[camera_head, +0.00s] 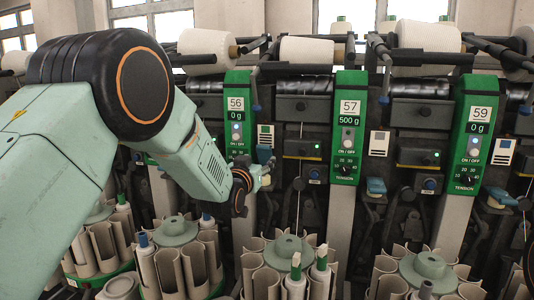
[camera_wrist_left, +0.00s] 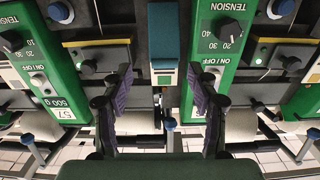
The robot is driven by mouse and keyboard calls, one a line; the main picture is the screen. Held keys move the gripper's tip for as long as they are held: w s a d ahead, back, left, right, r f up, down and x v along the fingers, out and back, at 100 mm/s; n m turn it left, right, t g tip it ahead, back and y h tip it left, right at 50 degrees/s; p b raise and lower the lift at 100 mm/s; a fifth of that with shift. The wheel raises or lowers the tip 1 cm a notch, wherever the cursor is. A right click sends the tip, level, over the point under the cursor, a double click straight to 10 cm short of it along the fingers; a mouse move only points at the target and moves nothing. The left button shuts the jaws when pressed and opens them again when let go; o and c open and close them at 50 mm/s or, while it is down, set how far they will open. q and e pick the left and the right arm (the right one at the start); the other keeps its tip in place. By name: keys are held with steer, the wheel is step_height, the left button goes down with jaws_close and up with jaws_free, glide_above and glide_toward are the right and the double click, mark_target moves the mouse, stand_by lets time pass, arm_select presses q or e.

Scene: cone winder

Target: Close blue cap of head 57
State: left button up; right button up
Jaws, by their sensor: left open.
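The green panel of head 57 (camera_head: 348,125) stands mid-right, reading 500 g. It shows upside down at the left of the left wrist view (camera_wrist_left: 72,105). A blue cap (camera_head: 264,153) sits between panels 56 and 57. In the left wrist view a teal-blue cap (camera_wrist_left: 168,38) is at top centre, above the gap between my fingers. My left gripper (camera_head: 264,174) is open, close to this cap; its two purple-padded fingers (camera_wrist_left: 160,92) are apart with nothing clearly held. I cannot tell whether the cap is up or down. My right gripper is not in view.
Panels 56 (camera_head: 238,115) and 59 (camera_head: 477,130) flank head 57. Another blue cap (camera_head: 376,186) is between 57 and 59. Below stand round holders with beige slots (camera_head: 285,248) and a few bobbins. White yarn cones (camera_head: 312,50) lie along the top. A thin thread (camera_head: 300,150) hangs near my gripper.

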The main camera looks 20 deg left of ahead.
mark_target(264, 152)
arm_select(q)
steer(key=w, duration=0.4)
steer(key=shift+w+a, duration=0.15)
steer(key=shift+w, duration=0.05)
steer(key=shift+w+a+b, duration=0.1)
steer(key=shift+w+b, duration=0.2)
steer(key=shift+w, duration=0.05)
steer(key=shift+w+a+r, duration=0.25)
steer(key=shift+w+r, duration=0.05)
steer(key=shift+w, duration=0.05)
steer(key=shift+w+d, duration=0.2)
steer(key=shift+w, duration=0.2)
steer(key=shift+w+f, duration=0.2)
steer(key=shift+w, duration=0.15)
steer(key=shift+s+a+r, duration=0.1)
steer(key=shift+s+a, duration=0.05)
steer(key=shift+s, duration=0.05)
steer(key=shift+s+r, duration=0.1)
steer(key=shift+c, duration=0.8)
steer(key=shift+d, duration=0.2)
steer(key=c, duration=0.3)
jaws_close()
